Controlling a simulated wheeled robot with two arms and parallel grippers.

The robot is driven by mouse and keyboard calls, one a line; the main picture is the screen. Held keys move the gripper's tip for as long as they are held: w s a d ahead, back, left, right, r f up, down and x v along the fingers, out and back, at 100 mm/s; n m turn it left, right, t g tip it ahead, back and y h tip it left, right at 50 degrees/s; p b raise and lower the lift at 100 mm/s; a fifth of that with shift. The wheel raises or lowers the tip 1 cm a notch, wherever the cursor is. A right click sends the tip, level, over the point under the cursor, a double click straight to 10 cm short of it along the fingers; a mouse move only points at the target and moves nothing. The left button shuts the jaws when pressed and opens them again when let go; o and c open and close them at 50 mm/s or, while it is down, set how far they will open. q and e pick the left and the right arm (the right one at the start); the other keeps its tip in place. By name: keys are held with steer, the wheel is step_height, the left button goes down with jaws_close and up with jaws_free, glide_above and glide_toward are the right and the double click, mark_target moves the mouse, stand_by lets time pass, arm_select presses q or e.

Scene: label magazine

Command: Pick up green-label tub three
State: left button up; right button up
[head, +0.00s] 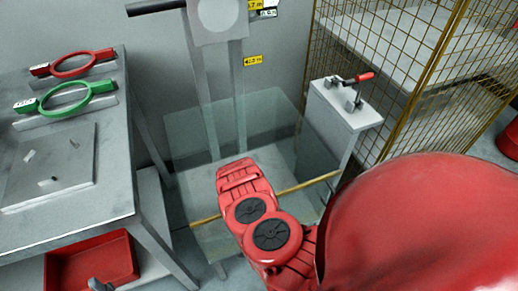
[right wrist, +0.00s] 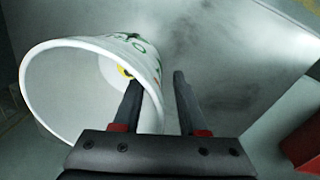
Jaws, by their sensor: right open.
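A white tub (right wrist: 45,90) with green marks on its outer wall shows in the right wrist view. It is tilted, with its wide mouth toward the camera, and a small yellow spot shows deep inside. My right gripper (right wrist: 155,95) is open. Its left finger overlaps the tub's mouth and its right finger is outside, so the tub's right wall seems to lie between them; I cannot tell whether they touch it. The tub's number is not readable. The head view shows my right arm but neither the tub nor the gripper. My left gripper is not in view.
In the head view a grey table (head: 125,190) at left bears a red ring tool (head: 72,65), a green ring tool (head: 65,98) and a plate (head: 80,160). A red bin (head: 95,262) sits below. A clamp (head: 345,90) stands on a grey post beside a yellow mesh fence (head: 390,40).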

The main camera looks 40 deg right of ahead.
steer(key=shift+f, duration=0.7)
jaws_close()
